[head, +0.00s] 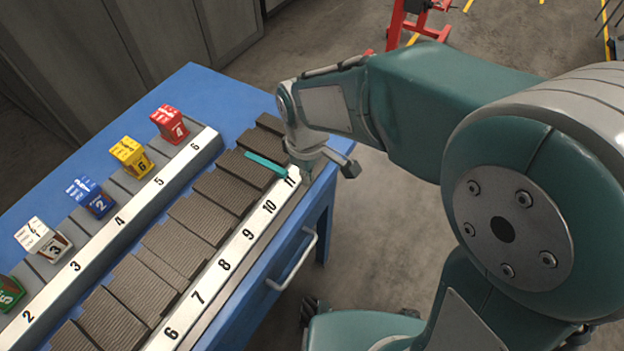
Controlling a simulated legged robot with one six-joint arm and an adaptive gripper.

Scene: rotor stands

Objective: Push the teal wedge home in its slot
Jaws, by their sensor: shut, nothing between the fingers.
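The teal wedge (265,162) shows as a thin teal strip lying among the dark ribbed blocks, close to the number 11 at the far end of the nearer row. Its near end reaches toward the white number strip (236,250). My gripper (304,177) is shut and empty, pointing down at the 11 end of that strip, just right of the wedge. Whether it touches the wedge I cannot tell. My wrist hides part of the row's far end, and how deep the wedge sits in its slot cannot be seen.
A blue table (190,85) carries both rows. The farther row holds red (169,123), yellow (131,156), blue (91,197), white (43,240) and green (9,293) numbered blocks. A metal handle (296,262) juts from the table's near side. A red stand (415,20) is on the floor behind.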

